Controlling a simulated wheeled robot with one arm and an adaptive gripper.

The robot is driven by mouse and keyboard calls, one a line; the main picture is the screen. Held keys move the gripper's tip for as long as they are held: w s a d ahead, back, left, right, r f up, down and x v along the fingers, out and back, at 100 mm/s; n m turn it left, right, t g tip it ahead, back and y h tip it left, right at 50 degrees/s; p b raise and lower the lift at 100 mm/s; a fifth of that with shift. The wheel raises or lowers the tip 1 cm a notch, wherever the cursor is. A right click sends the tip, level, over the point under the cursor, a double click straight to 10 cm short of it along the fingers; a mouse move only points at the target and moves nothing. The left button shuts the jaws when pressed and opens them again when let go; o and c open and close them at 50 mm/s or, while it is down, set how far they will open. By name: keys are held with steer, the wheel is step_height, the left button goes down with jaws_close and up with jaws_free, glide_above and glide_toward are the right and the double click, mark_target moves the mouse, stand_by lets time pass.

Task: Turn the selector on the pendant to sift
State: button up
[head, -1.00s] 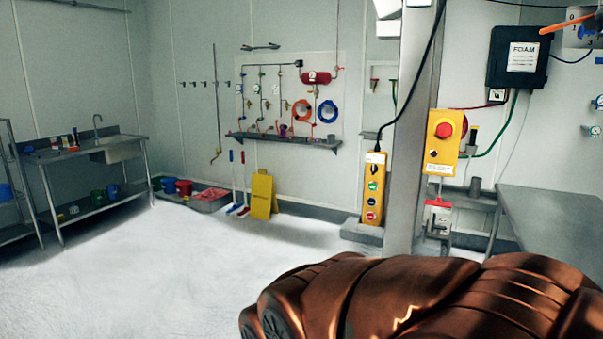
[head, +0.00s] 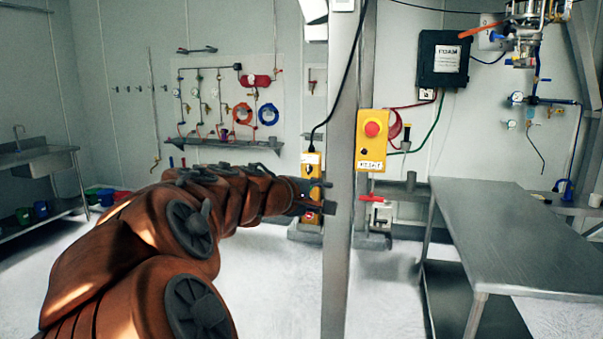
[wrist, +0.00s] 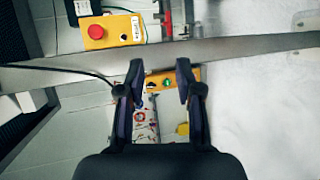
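The yellow pendant (head: 311,164) hangs on a black cable to the left of the grey post in the head view. My arm hides its middle part. In the wrist view the pendant (wrist: 173,78) lies across the picture beyond my fingertips, with a black and a green control showing on its face. Which control is the selector, and its setting, I cannot tell. My gripper (head: 328,196) reaches to the pendant's front in the head view. In the wrist view my gripper (wrist: 160,72) is open, its two fingers apart with nothing seen between them; contact with the pendant cannot be told.
The grey post (head: 341,140) stands right beside the pendant. A yellow box with a red button (head: 372,130) is mounted right of the post. A steel table (head: 510,230) stands at the right. The floor at the left front is clear.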

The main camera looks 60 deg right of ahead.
steer(key=w+d+r+n+t+h, duration=0.2)
steer(key=w+d+r+n+h, duration=0.3)
steer(key=w+d+r+n, duration=0.45)
steer(key=w+d+f+n+t, duration=0.4)
steer(key=w+d+f+n, duration=0.1)
steer(key=w+d+n, duration=0.15)
steer(key=n+t+y, duration=0.1)
steer(key=n+y, duration=0.2)
steer(key=n, duration=0.3)
glide_toward(308, 171)
steer(key=d, duration=0.1)
steer(key=p+x, duration=0.3)
steer(key=x, duration=0.1)
steer(key=shift+w+a, duration=0.15)
steer(key=shift+p+x, duration=1.25)
steer(key=shift+x, duration=0.7)
